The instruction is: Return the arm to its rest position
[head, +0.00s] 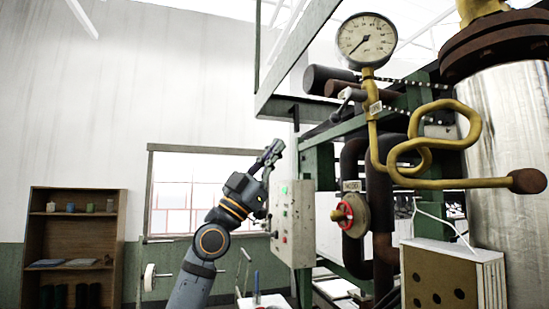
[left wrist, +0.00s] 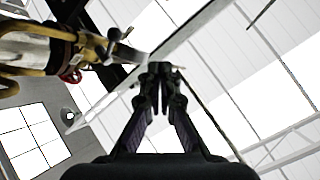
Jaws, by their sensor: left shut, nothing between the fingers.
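My left arm (head: 212,245) rises from the bottom of the head view, left of the machine. Its gripper (head: 275,148) points up and is shut, with nothing between the fingers. It stands in front of the window and near the upper left of the grey control box. In the left wrist view the gripper (left wrist: 160,75) has its fingertips together, with the roof behind them. My right gripper is in neither view.
The control box (head: 292,222) is close to my left arm. A red-rimmed valve (head: 343,214), yellow pipes (head: 432,143), a pressure gauge (head: 366,41) and a metal tank (head: 500,130) fill the right side. A wooden shelf (head: 75,222) stands far left. Open air lies between shelf and arm.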

